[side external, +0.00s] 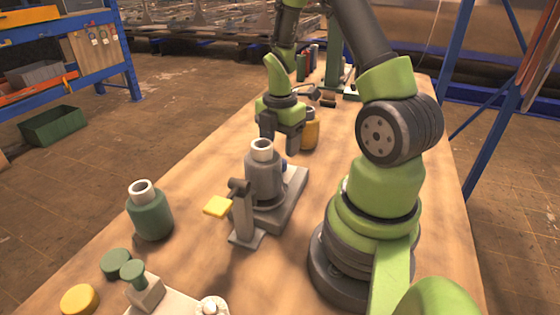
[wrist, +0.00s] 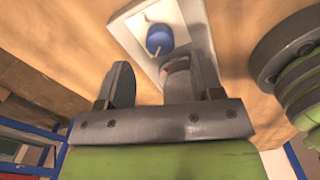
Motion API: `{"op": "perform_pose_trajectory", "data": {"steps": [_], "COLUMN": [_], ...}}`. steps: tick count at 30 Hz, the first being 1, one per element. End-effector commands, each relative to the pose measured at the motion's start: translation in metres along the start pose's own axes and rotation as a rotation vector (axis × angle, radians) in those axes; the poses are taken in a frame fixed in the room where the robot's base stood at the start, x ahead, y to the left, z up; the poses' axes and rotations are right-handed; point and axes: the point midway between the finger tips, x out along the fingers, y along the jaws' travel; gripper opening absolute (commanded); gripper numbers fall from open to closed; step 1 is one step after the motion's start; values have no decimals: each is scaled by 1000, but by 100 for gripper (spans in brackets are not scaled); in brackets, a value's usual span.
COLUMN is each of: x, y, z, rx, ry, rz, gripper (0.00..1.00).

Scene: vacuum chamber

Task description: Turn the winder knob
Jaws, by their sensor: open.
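A blue knob (wrist: 159,39) sits on a pale base plate (wrist: 130,32) in the wrist view, with a small white piece beside it. In the side view only a sliver of the blue knob (side external: 284,166) shows behind a grey vessel (side external: 263,182) with a white rim, on a grey base (side external: 291,196). My gripper (side external: 279,146) is open, above and behind the vessel, fingers pointing down. In the wrist view my fingers (wrist: 161,66) are apart, and the knob appears beyond their tips, not touched.
A grey stand (side external: 243,215) with a yellow plate (side external: 218,206) stands in front of the vessel. A green bottle (side external: 150,212) is at left, and an amber bottle (side external: 310,131) stands close behind my gripper. Several dark items lie further back.

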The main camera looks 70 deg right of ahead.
Motion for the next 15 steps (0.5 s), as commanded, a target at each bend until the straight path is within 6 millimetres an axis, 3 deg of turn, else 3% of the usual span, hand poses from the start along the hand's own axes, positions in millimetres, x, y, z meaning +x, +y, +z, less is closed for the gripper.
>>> {"op": "perform_pose_trajectory", "data": {"steps": [6, 15], "x": [36, 54], "y": [-1, 0], "z": [0, 0], "rx": [0, 2], "ry": [1, -1], "rz": [-4, 0], "gripper": [60, 60]}}
